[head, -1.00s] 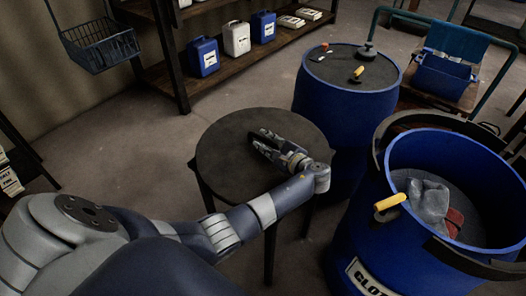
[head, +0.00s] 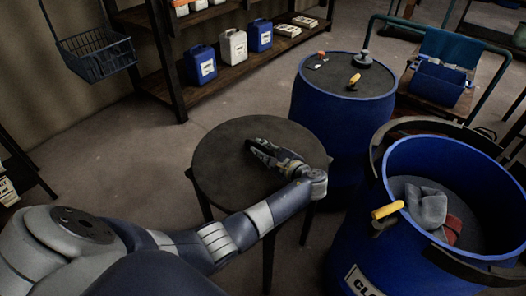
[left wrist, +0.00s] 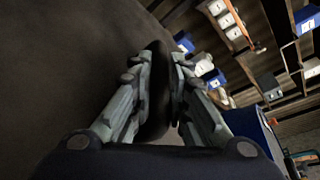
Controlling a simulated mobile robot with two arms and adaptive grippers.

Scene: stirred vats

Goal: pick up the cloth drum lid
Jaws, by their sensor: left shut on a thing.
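The cloth drum lid appears as a dark round disc (head: 225,175) on a dark stand with legs; I cannot tell its edge from the stand's top. My left gripper (head: 262,148) reaches over the disc from the front right. In the left wrist view the fingers (left wrist: 161,62) are shut on a dark raised part (left wrist: 157,112), apparently the lid's handle. The dark surface fills the left there. The handle is hidden by the fingers in the head view. The open blue cloth drum (head: 345,235) stands at the right, with grey and red cloths (head: 428,205) inside.
A closed blue drum (head: 340,115) stands behind the stand with small tools on top. A yellow-handled tool (head: 387,210) sits at the cloth drum's rim. Shelves with jugs (head: 201,62) line the back, and a blue cart (head: 437,80) stands back right. Floor left of the stand is clear.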

